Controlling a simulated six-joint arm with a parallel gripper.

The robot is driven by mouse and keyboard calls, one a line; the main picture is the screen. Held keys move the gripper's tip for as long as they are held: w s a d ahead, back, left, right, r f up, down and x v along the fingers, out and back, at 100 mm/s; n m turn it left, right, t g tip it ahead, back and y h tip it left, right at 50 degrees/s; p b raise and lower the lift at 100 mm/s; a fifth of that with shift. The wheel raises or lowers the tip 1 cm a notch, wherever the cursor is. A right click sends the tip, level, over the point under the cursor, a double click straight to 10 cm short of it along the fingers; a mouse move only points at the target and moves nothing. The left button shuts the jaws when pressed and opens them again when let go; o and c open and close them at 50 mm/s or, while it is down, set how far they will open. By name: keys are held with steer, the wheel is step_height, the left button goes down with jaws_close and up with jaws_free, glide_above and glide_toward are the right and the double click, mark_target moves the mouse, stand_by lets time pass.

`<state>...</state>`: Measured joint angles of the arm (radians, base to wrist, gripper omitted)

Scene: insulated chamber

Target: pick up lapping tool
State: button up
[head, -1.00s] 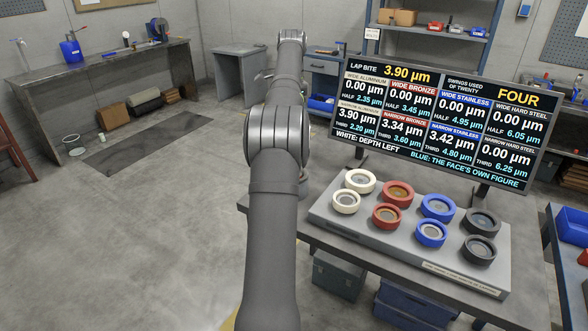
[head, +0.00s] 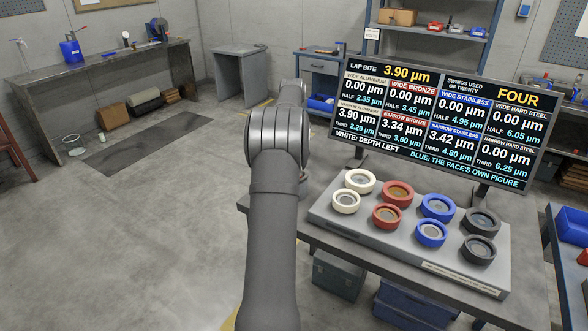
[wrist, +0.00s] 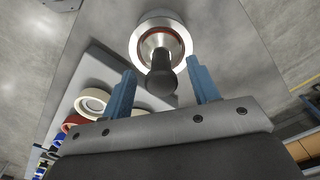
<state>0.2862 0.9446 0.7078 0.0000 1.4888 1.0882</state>
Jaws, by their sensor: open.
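The lapping tool (wrist: 161,77) shows in the wrist view as a dark rounded knob on a silver body. Its base lies within a pale ring with a dark red inner band (wrist: 159,24). My gripper (wrist: 160,66) has two blue fingers spread wide, one on each side of the knob in the picture, with nothing between them held. I cannot tell how far the fingertips are above the tool. In the head view my arm hides the gripper and the tool.
A grey rack (head: 350,236) holds several white, red, blue and black rings on the bench (head: 315,229). It also shows at left in the wrist view (wrist: 105,65). A display board (head: 440,125) stands behind the rack, close to the right of my arm.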

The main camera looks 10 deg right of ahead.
steer(key=f, duration=0.4)
steer(key=shift+d+f, duration=0.15)
steer(key=shift+d, duration=0.1)
steer(key=c, duration=1.1)
steer(key=shift+c, duration=0.2)
steer(key=shift+r, duration=0.65)
steer(key=r, duration=0.2)
steer(key=s+d+r, duration=0.1)
steer(key=shift+r, duration=0.4)
steer(key=s+d+r, duration=0.6)
steer(key=s+d, duration=0.1)
steer(key=shift+s, duration=0.25)
